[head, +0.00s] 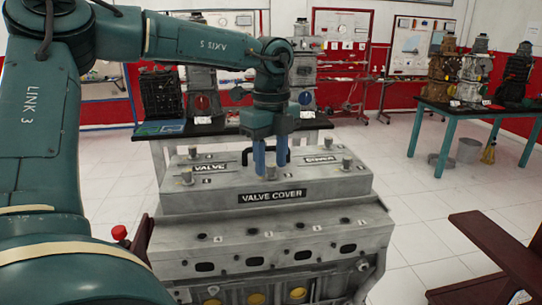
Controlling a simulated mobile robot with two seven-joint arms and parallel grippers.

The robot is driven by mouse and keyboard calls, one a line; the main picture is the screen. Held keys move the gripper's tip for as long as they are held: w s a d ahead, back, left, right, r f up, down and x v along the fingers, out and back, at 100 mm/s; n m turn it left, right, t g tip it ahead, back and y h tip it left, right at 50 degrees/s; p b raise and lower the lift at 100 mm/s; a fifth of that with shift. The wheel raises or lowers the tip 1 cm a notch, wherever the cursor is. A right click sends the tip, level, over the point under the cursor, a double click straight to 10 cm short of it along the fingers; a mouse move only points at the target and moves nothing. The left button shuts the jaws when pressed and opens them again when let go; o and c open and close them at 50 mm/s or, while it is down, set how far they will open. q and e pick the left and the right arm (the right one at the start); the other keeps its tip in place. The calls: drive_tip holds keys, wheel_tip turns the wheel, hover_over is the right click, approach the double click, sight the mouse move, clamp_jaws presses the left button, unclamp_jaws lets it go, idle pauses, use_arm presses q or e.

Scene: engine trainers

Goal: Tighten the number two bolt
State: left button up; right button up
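The grey valve cover (325,192) sits on top of the engine block (270,245), with several bolts standing up from it. One bolt (271,172) is at the middle of the cover, others are at the front left (187,177), back left (193,152), back right (328,142) and right (347,163). Small number marks lie beside some bolts; I cannot read them surely. My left gripper (271,160) points down over the cover's middle, its two blue fingers apart, close to the middle bolt. I cannot tell whether it touches the bolt. My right gripper is not in view.
Behind is a table (225,127) with more engine trainers; another green-legged table (460,113) stands at the right. A bucket (467,150) is beneath it. A dark red bench-like object (490,240) is at the lower right. Tiled floor (425,210) between is clear.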

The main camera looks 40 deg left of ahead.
use_arm(q)
clamp_jaws()
idle(0.3)
